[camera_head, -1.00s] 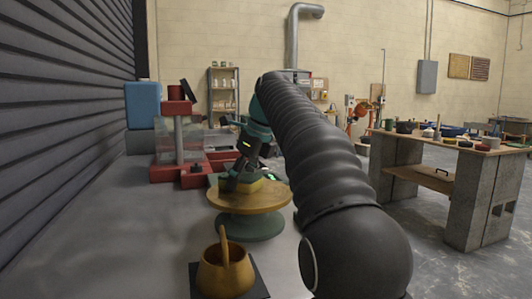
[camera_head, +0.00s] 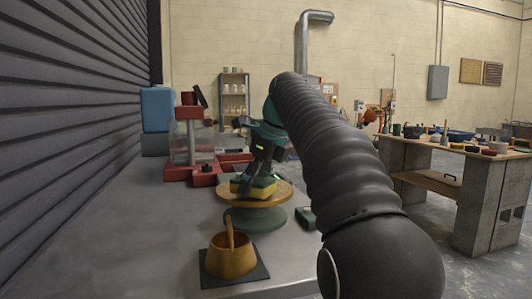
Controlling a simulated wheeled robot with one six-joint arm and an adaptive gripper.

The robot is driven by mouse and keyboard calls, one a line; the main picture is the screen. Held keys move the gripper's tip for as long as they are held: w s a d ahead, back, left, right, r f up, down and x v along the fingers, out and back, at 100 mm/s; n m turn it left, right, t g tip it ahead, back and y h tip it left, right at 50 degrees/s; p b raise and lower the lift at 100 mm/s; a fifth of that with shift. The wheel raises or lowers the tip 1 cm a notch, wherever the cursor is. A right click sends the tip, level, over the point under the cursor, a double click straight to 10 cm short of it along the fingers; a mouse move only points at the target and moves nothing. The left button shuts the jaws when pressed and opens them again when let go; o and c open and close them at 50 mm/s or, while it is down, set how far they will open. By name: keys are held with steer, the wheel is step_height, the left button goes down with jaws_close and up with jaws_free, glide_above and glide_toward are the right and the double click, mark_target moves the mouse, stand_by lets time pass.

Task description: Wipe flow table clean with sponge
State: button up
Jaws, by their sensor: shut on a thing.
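The flow table (camera_head: 227,195) is a round brass-coloured disc on a green pedestal, standing on the grey bench. My gripper (camera_head: 254,178) is over the disc, pointing down, and is shut on the sponge (camera_head: 262,189). The sponge is yellow with a darker green upper side. It is at the disc's top surface, near its middle; I cannot tell whether it presses on it. My arm comes in from the lower right and hides some of the area behind it.
A brass pot (camera_head: 231,262) with a handle stands on a dark mat in front of the flow table. A red machine (camera_head: 190,150) and a blue container (camera_head: 157,108) are behind left. A green block (camera_head: 306,217) lies right of the pedestal. The grey bench (camera_head: 150,230) is clear at left.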

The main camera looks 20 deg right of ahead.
steer(key=r, duration=0.3)
steer(key=shift+w+d, duration=0.15)
steer(key=shift+d, duration=0.15)
steer(key=shift+w+r, duration=0.1)
steer(key=shift+r, duration=2)
steer(key=shift+s, duration=0.2)
